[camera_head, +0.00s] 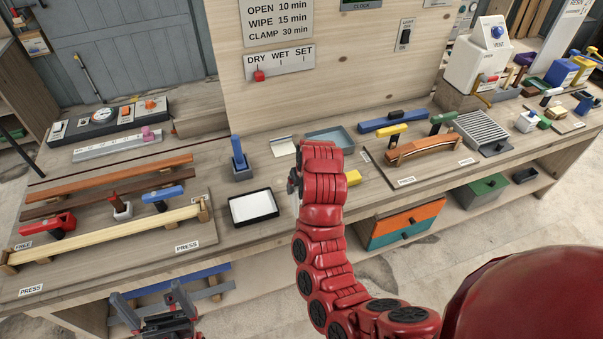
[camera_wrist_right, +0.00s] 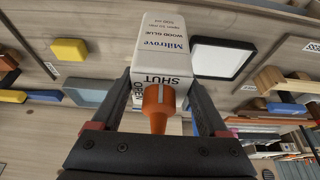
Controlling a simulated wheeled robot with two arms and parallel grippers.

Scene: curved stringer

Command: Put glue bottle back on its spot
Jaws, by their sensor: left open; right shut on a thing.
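The glue bottle (camera_wrist_right: 165,50) is white with printed lettering and an orange nozzle, seen close up in the right wrist view. My right gripper (camera_wrist_right: 152,105) is shut on it, with one finger on each side near the nozzle end. In the head view the right gripper (camera_head: 294,183) is over the middle of the bench, and the red arm hides nearly all of the bottle. My left gripper (camera_head: 153,302) is open and empty, low in front of the bench at the lower left. I cannot tell which place on the bench is the bottle's spot.
A white-lined black tray (camera_head: 253,207) lies left of the right gripper. A blue-grey tray (camera_head: 330,138) and a yellow block (camera_head: 353,177) are near the arm. A grey holder with a blue tool (camera_head: 239,160) stands behind the tray. Wooden strips and clamps fill the bench's left.

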